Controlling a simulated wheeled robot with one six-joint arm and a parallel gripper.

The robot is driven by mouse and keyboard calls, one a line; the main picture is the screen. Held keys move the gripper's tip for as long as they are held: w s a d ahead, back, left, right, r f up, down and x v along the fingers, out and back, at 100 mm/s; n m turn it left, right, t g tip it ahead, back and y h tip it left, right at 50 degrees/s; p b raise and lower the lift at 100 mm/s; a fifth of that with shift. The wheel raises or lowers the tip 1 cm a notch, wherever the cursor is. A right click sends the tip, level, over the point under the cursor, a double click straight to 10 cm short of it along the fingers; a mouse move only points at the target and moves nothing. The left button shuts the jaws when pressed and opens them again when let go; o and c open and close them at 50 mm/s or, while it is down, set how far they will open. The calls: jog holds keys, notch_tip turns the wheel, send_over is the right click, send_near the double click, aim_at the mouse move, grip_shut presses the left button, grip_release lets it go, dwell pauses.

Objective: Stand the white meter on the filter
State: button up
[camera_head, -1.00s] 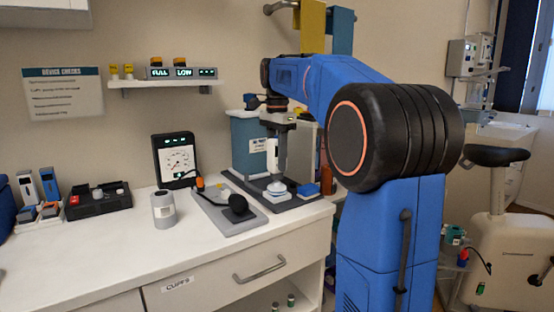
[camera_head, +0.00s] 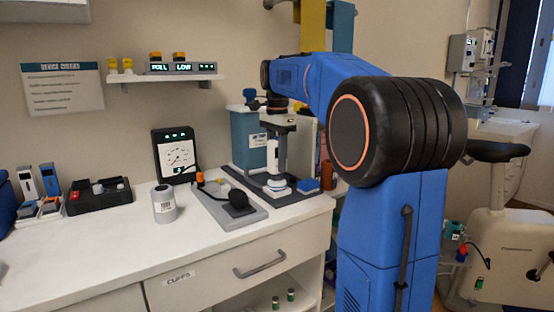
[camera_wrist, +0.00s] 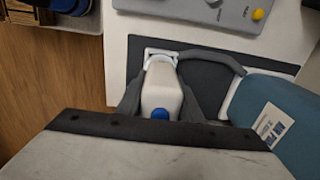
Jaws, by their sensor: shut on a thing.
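The white meter (camera_head: 272,156) is upright between the fingers of my gripper (camera_head: 276,152). In the wrist view, the meter (camera_wrist: 162,88) is a white block with a blue round spot, and my gripper (camera_wrist: 160,100) is shut on it from both sides. The filter (camera_head: 277,186) is a low, pale disc-like piece on a dark base at the right end of the counter. The meter's lower end is directly above or at the filter's top. I cannot tell whether they touch. In the wrist view the meter hides most of what lies under it.
The counter's front is clear.

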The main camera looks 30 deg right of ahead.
jog(key=shift+f, duration=0.25)
dwell(0.3)
jog(key=o, duration=1.2)
notch_tip(320, 180, up, 17)
jog(key=shift+r, duration=0.2)
jog(key=shift+a, duration=0.1)
